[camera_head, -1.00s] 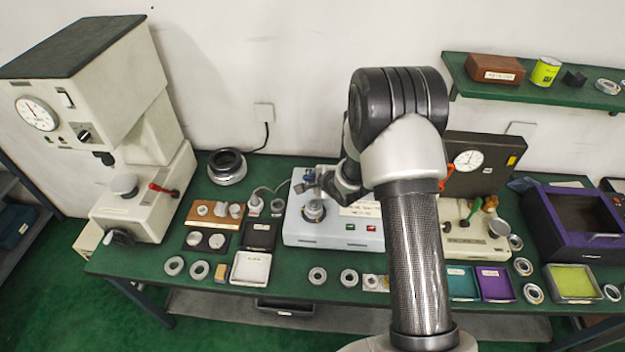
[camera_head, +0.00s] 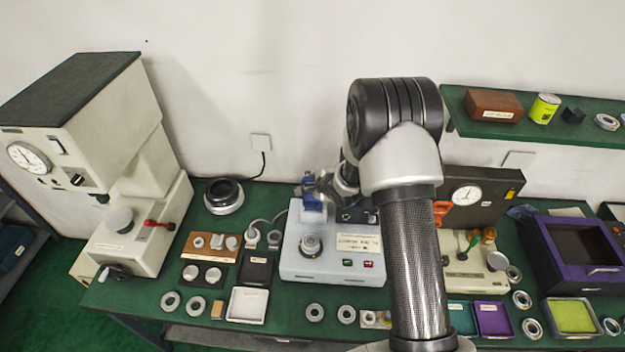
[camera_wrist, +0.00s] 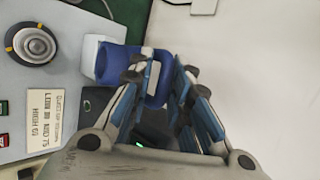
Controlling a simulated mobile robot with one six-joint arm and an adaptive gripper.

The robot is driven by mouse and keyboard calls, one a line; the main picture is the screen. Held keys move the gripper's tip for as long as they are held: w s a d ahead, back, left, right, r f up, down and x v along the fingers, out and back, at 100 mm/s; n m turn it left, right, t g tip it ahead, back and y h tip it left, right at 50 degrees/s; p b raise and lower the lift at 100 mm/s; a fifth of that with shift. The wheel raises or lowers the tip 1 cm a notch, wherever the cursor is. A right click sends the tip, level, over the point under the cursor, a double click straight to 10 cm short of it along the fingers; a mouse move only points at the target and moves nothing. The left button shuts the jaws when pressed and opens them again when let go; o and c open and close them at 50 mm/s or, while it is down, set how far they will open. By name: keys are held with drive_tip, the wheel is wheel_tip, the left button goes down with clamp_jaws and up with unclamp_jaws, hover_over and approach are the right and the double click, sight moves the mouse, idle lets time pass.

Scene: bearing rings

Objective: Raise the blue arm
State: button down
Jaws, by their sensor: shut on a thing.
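The blue arm (camera_head: 312,204) stands up at the back left of a pale grey bench device (camera_head: 335,268). My gripper (camera_head: 322,186) is at its upper end, and small dark parts of the gripper hide some of it. In the wrist view the blue arm (camera_wrist: 115,63) is a thick blue piece with a white end at left. My gripper's fingers (camera_wrist: 160,78) are shut on its right part. The device's round silver spindle (camera_head: 311,245) is uncovered, in front of the blue arm. It also shows in the wrist view (camera_wrist: 33,44).
A tall press (camera_head: 130,220) stands at left. A dark dial box (camera_head: 480,194) and a purple-rimmed bin (camera_head: 590,268) are at right. Several rings and trays line the bench's front. A shelf (camera_head: 550,130) hangs at upper right.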

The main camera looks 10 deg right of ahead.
drive_tip(key=shift+w+d+r, duration=0.1)
drive_tip(key=shift+w+r, duration=0.1)
drive_tip(key=shift+w, duration=0.05)
drive_tip(key=c, duration=1.9)
unclamp_jaws()
drive_tip(key=shift+o, duration=1.2)
drive_tip(key=shift+w+d, duration=0.1)
drive_tip(key=shift+w, duration=0.2)
drive_tip(key=v, duration=1.2)
drive_tip(key=shift+s+f, duration=0.25)
